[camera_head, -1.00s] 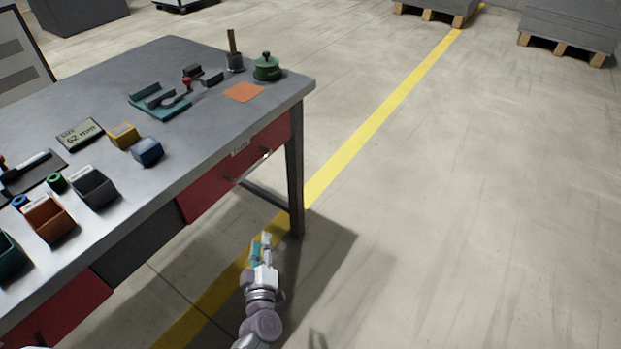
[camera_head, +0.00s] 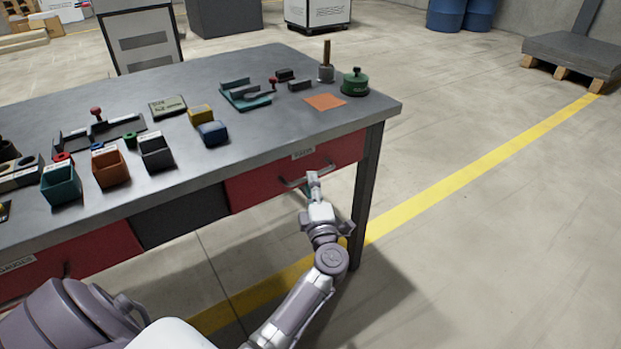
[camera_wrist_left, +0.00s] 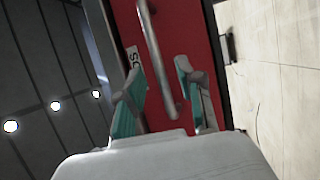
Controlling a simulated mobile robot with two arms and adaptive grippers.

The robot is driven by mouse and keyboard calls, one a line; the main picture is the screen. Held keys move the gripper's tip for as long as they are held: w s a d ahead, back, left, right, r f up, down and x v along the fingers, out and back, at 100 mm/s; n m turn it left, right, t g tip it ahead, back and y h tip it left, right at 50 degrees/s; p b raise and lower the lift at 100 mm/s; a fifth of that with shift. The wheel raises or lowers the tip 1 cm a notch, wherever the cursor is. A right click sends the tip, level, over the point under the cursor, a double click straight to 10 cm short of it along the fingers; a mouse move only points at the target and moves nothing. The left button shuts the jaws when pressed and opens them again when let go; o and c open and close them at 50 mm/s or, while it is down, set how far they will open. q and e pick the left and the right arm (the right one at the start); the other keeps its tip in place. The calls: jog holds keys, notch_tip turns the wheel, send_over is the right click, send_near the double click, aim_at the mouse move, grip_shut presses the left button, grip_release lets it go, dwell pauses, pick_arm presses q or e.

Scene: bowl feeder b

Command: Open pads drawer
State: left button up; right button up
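The pads drawer (camera_head: 260,184) is the red front under the right end of the grey workbench, with a small label (camera_head: 302,154) above its handle. It looks flush with the bench. Its bar handle (camera_head: 292,183) is partly hidden by my left gripper (camera_head: 312,184), which is right at it. In the left wrist view the red front (camera_wrist_left: 190,30) fills the middle. The handle (camera_wrist_left: 151,40) runs between the two teal-padded fingers of my left gripper (camera_wrist_left: 160,78). The fingers are apart, with gaps to the bar. My right gripper is not in view.
The workbench top (camera_head: 250,95) carries bins, including a blue one (camera_head: 213,134), a green lidded pot (camera_head: 355,82) and an orange pad (camera_head: 325,102). A bench leg (camera_head: 367,195) stands right of the drawer.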

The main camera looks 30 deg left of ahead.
pick_arm(q)
jog(key=shift+x, duration=1.55)
jog(key=shift+d, duration=0.1)
jog(key=shift+f, duration=0.1)
grip_shut()
